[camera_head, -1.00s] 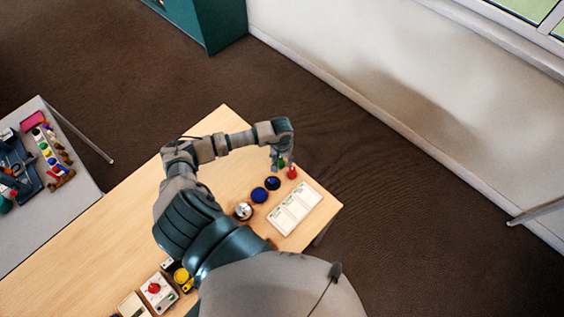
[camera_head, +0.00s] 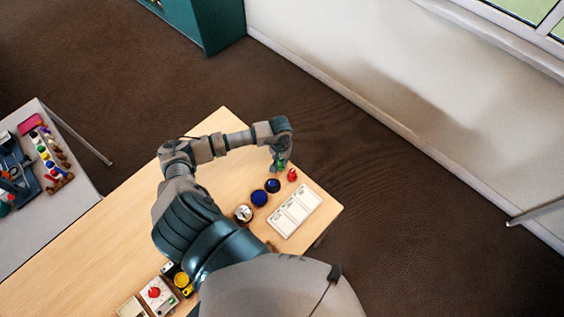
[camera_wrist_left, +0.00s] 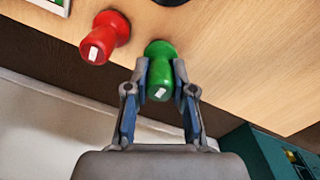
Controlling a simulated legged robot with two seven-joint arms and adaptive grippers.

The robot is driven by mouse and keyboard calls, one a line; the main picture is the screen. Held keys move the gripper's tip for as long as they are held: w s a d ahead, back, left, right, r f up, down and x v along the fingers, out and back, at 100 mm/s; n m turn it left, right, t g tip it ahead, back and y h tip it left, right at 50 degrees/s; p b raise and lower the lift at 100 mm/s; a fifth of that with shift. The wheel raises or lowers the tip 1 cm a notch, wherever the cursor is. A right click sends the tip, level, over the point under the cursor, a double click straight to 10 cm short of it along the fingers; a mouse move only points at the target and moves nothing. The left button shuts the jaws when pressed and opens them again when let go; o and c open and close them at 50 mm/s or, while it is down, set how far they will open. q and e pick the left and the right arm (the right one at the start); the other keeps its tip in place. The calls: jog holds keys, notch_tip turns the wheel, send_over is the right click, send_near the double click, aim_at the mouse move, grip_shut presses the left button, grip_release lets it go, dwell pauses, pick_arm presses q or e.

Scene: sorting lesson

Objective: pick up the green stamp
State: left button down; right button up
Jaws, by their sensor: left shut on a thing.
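The green stamp (camera_wrist_left: 161,72) stands between the fingers of my left gripper (camera_wrist_left: 160,88) in the left wrist view, its white-marked end toward the camera. The left gripper is shut on it. In the head view my left gripper (camera_head: 279,165) is over the far right part of the wooden table, and a little of the green stamp (camera_head: 282,164) shows at the fingers. A red stamp (camera_head: 292,175) stands just beside it, apart from the gripper; it also shows in the left wrist view (camera_wrist_left: 105,38). I cannot tell whether the green stamp touches the table. My right gripper is not in view.
Two dark blue round things (camera_head: 259,198) and a silver-topped one (camera_head: 243,213) stand near the white sectioned tray (camera_head: 295,211). The wooden table's (camera_head: 120,225) far edge is close to the stamps. A grey table (camera_head: 60,215) with colourful items stands at left.

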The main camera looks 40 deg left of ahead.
pick_arm(q)
jog(key=shift+a+r, duration=0.2)
jog(key=shift+r, duration=0.4)
jog(key=shift+a+r, duration=0.2)
jog(key=shift+r, duration=0.35)
jog(key=s+d, duration=0.2)
jog(key=s, duration=0.1)
jog(key=s+d+b, duration=0.1)
jog(key=s, duration=0.1)
jog(key=shift+d+r, duration=0.1)
jog(key=shift+d, duration=0.25)
jog(key=s+d, duration=0.4)
jog(key=s+d+r, duration=0.1)
jog(key=s+d, duration=0.1)
jog(key=shift+s+b, duration=0.35)
jog(key=shift+b, duration=0.05)
jog(key=shift+s+d, duration=0.15)
jog(key=shift+s, duration=0.4)
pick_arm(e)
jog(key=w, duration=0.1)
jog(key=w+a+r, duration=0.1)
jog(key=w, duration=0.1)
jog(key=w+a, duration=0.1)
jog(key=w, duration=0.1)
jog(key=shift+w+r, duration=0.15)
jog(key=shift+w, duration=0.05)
